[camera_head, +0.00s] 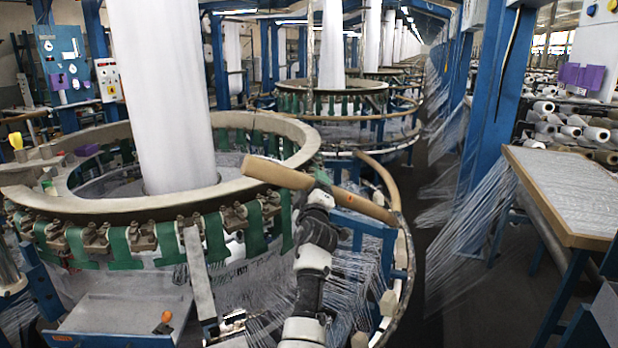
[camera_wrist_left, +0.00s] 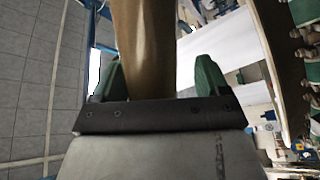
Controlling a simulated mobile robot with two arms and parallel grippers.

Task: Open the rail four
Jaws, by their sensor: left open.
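A tan, bar-like rail (camera_head: 275,173) slants across the front of the near circular loom (camera_head: 90,205), from its ring rim down to the right. No number shows on it, so I cannot tell if it is rail four. My left gripper (camera_head: 322,184) is at the middle of this rail and hides a small part of it. In the left wrist view the rail (camera_wrist_left: 143,40) passes between the two green fingers of my gripper (camera_wrist_left: 155,80). The fingers are spread, with a gap at least on the right side. My right gripper is out of view.
A curved outer rail (camera_head: 385,180) with tan top runs around the loom's right side. White threads hang below the ring. A wood-edged table (camera_head: 565,195) stands at the right by a blue post (camera_head: 490,130). The dark aisle floor (camera_head: 440,240) between them is mostly free.

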